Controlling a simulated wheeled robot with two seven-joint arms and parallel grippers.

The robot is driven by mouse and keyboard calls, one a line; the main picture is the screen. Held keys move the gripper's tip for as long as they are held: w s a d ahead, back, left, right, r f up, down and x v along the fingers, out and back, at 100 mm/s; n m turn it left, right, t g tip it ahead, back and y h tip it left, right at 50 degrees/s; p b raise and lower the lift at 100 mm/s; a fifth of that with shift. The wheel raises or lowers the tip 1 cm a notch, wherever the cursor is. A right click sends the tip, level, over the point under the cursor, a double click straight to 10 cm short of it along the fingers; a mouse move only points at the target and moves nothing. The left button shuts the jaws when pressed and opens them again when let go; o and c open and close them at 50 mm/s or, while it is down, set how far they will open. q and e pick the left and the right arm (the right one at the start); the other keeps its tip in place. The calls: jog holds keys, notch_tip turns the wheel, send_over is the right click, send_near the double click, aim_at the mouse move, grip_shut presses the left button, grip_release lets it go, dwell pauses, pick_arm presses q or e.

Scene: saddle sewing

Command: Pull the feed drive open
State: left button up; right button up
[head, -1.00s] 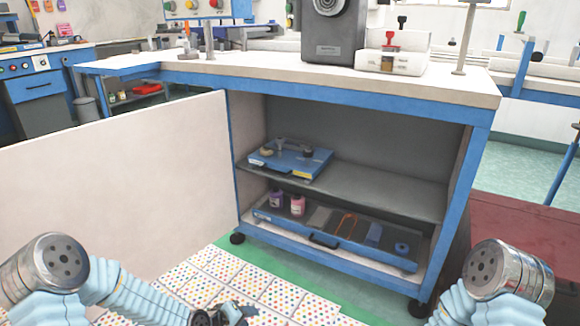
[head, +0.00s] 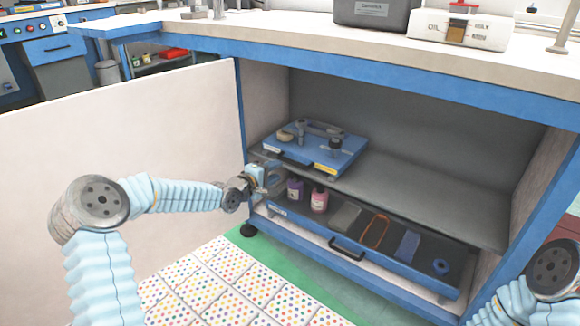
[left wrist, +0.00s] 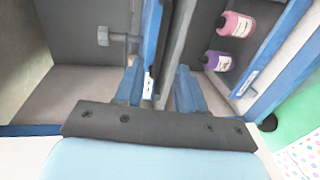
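A shallow blue tray (head: 395,268) with a black handle (head: 346,249) sits below on the cabinet floor. My left gripper (head: 265,183) is at the cabinet's left front, near the shelf edge and left of the bottles. In the left wrist view its two blue fingers (left wrist: 158,88) are apart, with a shelf edge seen between them. My right gripper is out of view.
A purple bottle (head: 295,190), a pink bottle (head: 319,200) and several tools lie in the lower tray. The white door (head: 110,160) stands open on the left. The blue cabinet frame (head: 241,130) rises close to my left gripper.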

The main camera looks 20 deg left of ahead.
aim_at(290, 164)
pick_arm(q)
jog(key=x, duration=0.7)
jog(key=shift+w+d+f+b, duration=0.1)
jog(key=shift+w+f+b, duration=0.05)
jog(key=shift+w+b, duration=0.2)
grip_shut()
